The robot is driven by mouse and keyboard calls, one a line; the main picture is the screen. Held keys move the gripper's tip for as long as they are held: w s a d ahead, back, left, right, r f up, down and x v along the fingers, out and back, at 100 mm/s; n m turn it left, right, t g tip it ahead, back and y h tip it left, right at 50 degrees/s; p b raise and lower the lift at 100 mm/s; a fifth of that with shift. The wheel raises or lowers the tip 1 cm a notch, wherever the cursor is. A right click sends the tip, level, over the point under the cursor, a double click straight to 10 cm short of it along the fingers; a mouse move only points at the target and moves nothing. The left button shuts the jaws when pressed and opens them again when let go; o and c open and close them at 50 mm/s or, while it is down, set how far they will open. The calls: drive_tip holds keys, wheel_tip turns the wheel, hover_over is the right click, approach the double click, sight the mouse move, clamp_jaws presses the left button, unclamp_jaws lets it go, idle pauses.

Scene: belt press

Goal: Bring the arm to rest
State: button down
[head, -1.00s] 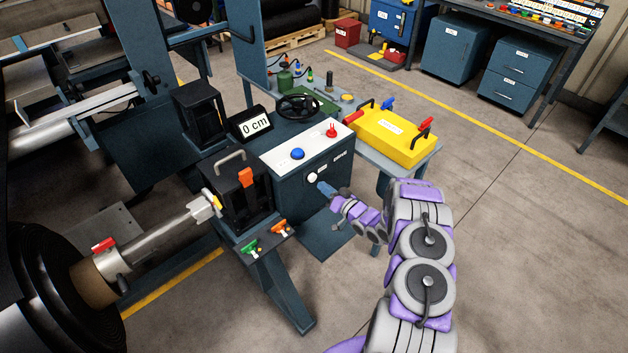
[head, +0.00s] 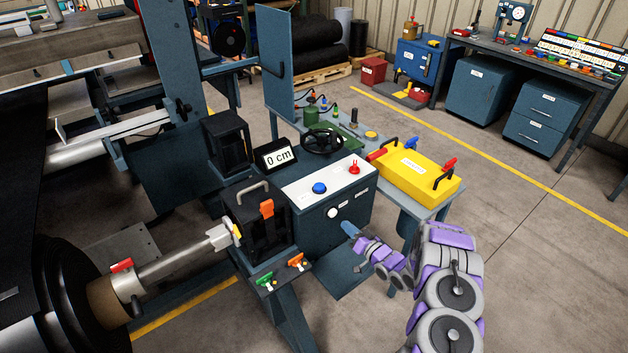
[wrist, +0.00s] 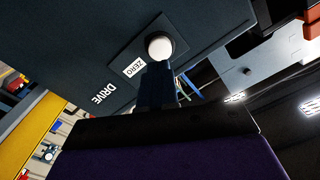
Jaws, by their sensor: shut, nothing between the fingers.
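My gripper (head: 350,229) is shut and empty. It is in front of the control box (head: 338,208), just right of and a little below the white round knob (head: 332,213) on its front face. In the wrist view the white knob (wrist: 160,46) sits beyond the gripper's tip (wrist: 157,82), next to the ZERO label (wrist: 134,66). A small gap seems to lie between gripper and knob in the head view. My purple and grey arm reaches in from the lower right, bent.
A yellow case (head: 408,178) with red and blue latches lies on the side table (head: 432,205). The display (head: 277,156) reads 0 cm. A black handwheel (head: 322,142) stands behind the box. Green and orange levers (head: 280,270) are at lower left. Open floor lies right.

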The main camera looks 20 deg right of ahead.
drive_tip(key=w+d+r+n+g+h, duration=0.1)
drive_tip(key=w+d+r+g+h, duration=0.1)
drive_tip(key=r+h, duration=0.15)
drive_tip(key=w+d+r+g+h, duration=0.1)
drive_tip(key=d+r+g+h, duration=0.15)
drive_tip(key=r, duration=0.25)
drive_tip(key=s+a+r+g+h, duration=0.35)
drive_tip(key=s+r, duration=0.45)
drive_tip(key=r, duration=0.3)
drive_tip(key=s+a+r+g+y, duration=0.1)
drive_tip(key=s+a+r+g, duration=0.2)
drive_tip(key=s+a, duration=0.4)
drive_tip(key=s+a+r+g+y, duration=0.1)
drive_tip(key=s+a+r+g, duration=0.3)
drive_tip(key=s, duration=1.8)
drive_tip(key=s+a+r+n+g+y, duration=0.1)
drive_tip(key=s+a+r+g, duration=0.2)
drive_tip(key=s+a, duration=0.7)
drive_tip(key=s+r, duration=0.1)
drive_tip(key=s, duration=0.4)
drive_tip(key=shift+r+g, duration=0.35)
drive_tip(key=shift+g, duration=0.05)
